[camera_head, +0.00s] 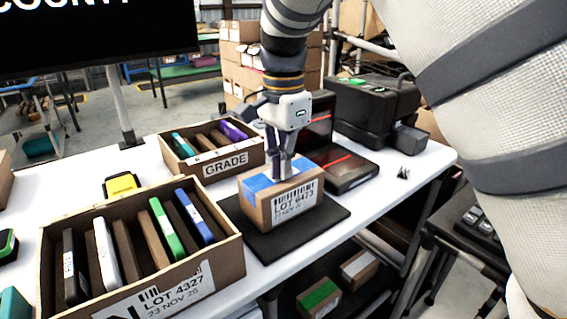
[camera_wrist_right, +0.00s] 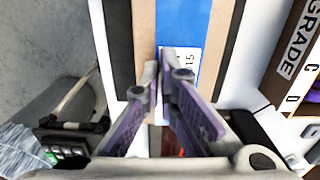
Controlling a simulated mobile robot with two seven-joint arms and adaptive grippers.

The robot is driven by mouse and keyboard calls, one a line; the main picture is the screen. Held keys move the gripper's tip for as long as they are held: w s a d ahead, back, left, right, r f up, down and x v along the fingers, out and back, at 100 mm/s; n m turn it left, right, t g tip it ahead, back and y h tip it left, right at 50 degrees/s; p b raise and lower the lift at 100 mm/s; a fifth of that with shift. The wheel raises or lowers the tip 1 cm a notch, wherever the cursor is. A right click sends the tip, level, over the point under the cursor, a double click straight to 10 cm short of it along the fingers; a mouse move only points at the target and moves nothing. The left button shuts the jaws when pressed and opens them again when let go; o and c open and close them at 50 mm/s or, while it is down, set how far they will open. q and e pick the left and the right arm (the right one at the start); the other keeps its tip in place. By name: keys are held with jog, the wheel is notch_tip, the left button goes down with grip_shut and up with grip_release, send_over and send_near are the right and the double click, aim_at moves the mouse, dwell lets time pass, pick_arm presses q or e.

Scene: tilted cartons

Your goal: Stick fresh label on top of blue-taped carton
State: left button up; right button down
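The blue-taped carton (camera_head: 257,208) sits on a black mat, its front printed "LOT 6473". A blue tape strip (camera_head: 259,183) runs over its top and also shows in the right wrist view (camera_wrist_right: 183,22). My right gripper (camera_head: 281,177) points down at the carton's top, fingertips at or just above it. In the wrist view its fingertips (camera_wrist_right: 160,78) are nearly together at the edge of a small white label (camera_wrist_right: 188,62) marked "15". The label lies over the tape, partly hidden by a finger; whether it touches the tape is unclear. My left gripper is out of view.
The black mat (camera_head: 318,225) lies on the white table (camera_head: 263,270). An open box marked "GRADE" (camera_head: 225,163) stands behind, and a larger divided box (camera_head: 222,262) stands front left. A black device with a red line (camera_head: 345,170) is right of the carton.

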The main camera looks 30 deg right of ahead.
jog(key=c, duration=1.7)
grip_release()
jog(key=shift+f, duration=0.1)
jog(key=shift+r, duration=9.05)
